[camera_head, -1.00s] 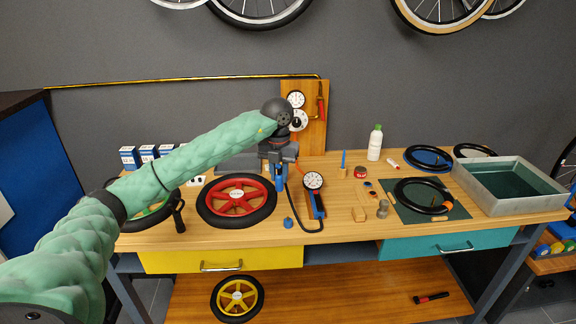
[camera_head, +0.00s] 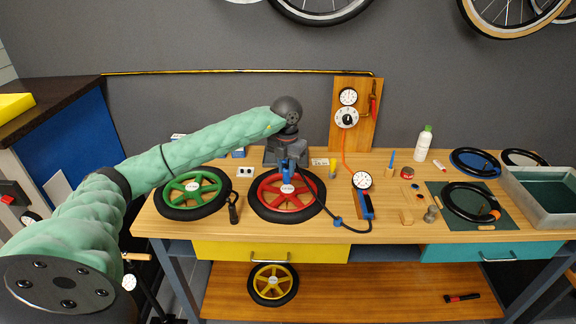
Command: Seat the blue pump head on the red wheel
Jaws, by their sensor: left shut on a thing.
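The red wheel (camera_head: 272,204) with its black tyre lies on the workbench, left of the pump. My left gripper (camera_head: 287,163) is shut on the blue pump head (camera_head: 288,175) and holds it over the far part of the red wheel, near the hub in the picture. I cannot tell whether the pump head touches the wheel. A black hose runs from the gripper area down to the blue hand pump (camera_head: 366,206) with its round white gauge (camera_head: 362,180). My right gripper is not in view.
A green wheel (camera_head: 190,192) lies left of the red one, with a dark tool (camera_head: 233,208) between. A small blue piece (camera_head: 337,221) is near the hose. A wooden gauge board (camera_head: 365,115) stands behind. A dark mat (camera_head: 445,190) and grey tray (camera_head: 535,205) are at right.

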